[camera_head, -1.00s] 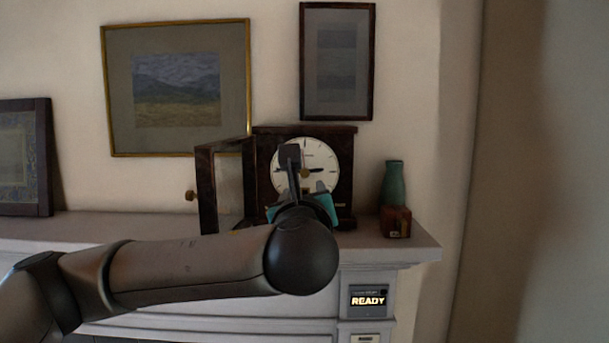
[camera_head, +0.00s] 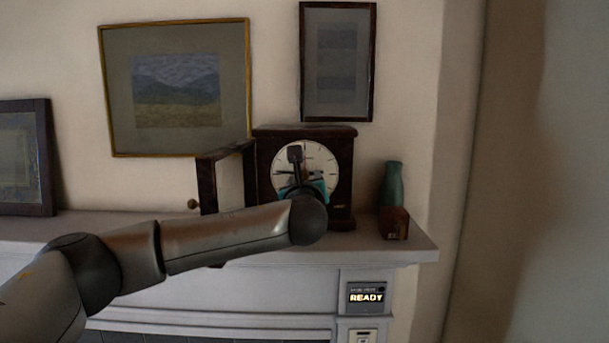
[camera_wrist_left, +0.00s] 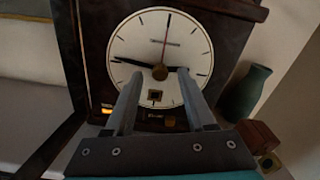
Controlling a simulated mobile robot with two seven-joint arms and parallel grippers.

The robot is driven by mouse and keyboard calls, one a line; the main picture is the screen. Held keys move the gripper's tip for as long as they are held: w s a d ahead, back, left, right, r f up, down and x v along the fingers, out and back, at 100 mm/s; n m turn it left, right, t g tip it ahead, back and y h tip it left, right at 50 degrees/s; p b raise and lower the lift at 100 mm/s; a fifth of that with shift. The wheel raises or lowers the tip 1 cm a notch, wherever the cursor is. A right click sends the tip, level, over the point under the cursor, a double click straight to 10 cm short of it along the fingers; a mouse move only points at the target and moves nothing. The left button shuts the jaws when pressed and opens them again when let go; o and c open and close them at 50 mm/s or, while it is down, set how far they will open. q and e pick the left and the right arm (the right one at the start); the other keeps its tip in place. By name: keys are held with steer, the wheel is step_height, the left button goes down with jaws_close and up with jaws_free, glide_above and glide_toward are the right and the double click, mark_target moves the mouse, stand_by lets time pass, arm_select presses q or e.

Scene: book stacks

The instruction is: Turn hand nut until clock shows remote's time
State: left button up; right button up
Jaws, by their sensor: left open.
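The clock (camera_head: 346,180) is a dark wooden case on the mantel with a round white dial; it also shows in the left wrist view (camera_wrist_left: 88,60). The brass hand nut (camera_wrist_left: 160,72) sits at the dial's centre. In the head view, the wrist hides the nut. No remote is clearly identifiable.
The clock's door (camera_head: 228,180) stands open at left, with a brass knob. A green vase (camera_head: 392,183) and a small brown box (camera_head: 394,224) stand right of the clock. A panel reading READY (camera_head: 367,298) is below the mantel (camera_head: 415,248). Framed pictures hang behind.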

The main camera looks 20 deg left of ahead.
arm_select(q)
steer(key=shift+w+a, duration=0.15)
steer(key=shift+w, duration=0.3)
steer(key=shift+c, duration=0.2)
jaws_close()
